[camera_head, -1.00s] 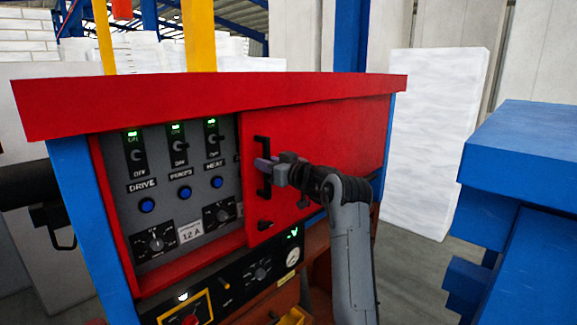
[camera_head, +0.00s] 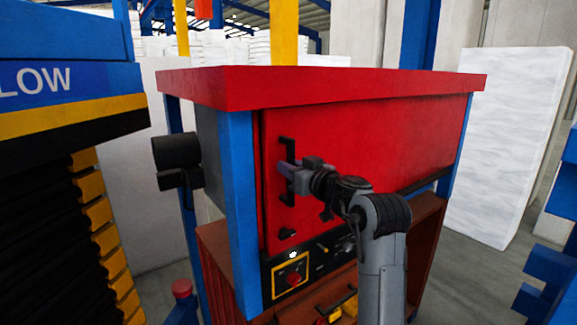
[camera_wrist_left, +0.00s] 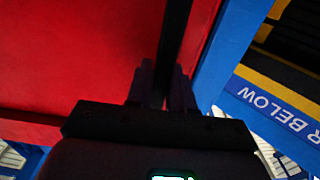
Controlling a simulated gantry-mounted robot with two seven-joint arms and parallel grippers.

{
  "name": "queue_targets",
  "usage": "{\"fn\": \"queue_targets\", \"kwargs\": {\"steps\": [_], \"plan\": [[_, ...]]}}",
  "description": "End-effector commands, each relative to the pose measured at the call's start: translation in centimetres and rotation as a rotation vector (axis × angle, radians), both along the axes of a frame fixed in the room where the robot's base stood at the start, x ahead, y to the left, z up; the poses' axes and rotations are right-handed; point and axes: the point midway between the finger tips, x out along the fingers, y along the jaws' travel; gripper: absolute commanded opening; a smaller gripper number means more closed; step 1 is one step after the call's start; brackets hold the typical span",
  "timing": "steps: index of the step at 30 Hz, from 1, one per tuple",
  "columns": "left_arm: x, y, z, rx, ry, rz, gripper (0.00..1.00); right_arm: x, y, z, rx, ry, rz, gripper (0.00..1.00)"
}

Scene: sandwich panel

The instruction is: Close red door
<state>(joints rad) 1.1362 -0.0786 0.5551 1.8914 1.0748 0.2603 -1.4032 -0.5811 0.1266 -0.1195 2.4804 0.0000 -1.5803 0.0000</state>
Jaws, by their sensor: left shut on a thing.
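The red door (camera_head: 390,135) now spans the cabinet front up to the blue left post (camera_head: 240,200). The switch panel behind it is hidden. The door has a black vertical handle (camera_head: 288,148) near its left edge. My left gripper (camera_head: 287,170) is shut on the handle. In the left wrist view the dark handle bar (camera_wrist_left: 176,35) runs between the two fingers of the left gripper (camera_wrist_left: 162,90), with the red door (camera_wrist_left: 70,60) to its left. My right gripper is not in view.
A lower panel with a red knob (camera_head: 293,279) lies below the door. A blue, yellow and black machine (camera_head: 70,90) stands at the left. A blue structure (camera_head: 555,265) is at the right edge. A white stack (camera_head: 510,140) stands behind.

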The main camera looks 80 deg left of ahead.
Motion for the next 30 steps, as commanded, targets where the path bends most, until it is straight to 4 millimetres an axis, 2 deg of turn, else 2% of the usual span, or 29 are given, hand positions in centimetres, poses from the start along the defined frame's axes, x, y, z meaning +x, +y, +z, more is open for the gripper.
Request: {"fn": "queue_targets", "kwargs": {"steps": [6, 18, 19, 22, 23, 30], "plan": [[0.0, -0.97, 0.06, 0.001, -0.001, -0.017, 0.0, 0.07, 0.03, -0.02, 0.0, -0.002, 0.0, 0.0], [-0.25, -1.13, 0.17, 0.002, -0.003, -0.012, 0.0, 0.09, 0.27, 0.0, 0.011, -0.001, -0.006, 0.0], [-0.26, -1.13, 0.18, 0.003, -0.004, -0.012, 0.25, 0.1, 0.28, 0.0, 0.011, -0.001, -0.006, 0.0], [-0.25, -1.12, 0.17, 0.003, -0.004, -0.013, 0.4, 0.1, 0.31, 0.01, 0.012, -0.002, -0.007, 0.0], [-0.22, -1.11, 0.15, 0.002, -0.003, -0.013, 0.43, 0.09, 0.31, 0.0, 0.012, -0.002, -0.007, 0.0], [-0.07, -1.07, 0.03, 0.0, -0.001, -0.017, 0.43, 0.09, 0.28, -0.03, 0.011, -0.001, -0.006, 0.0]]}}
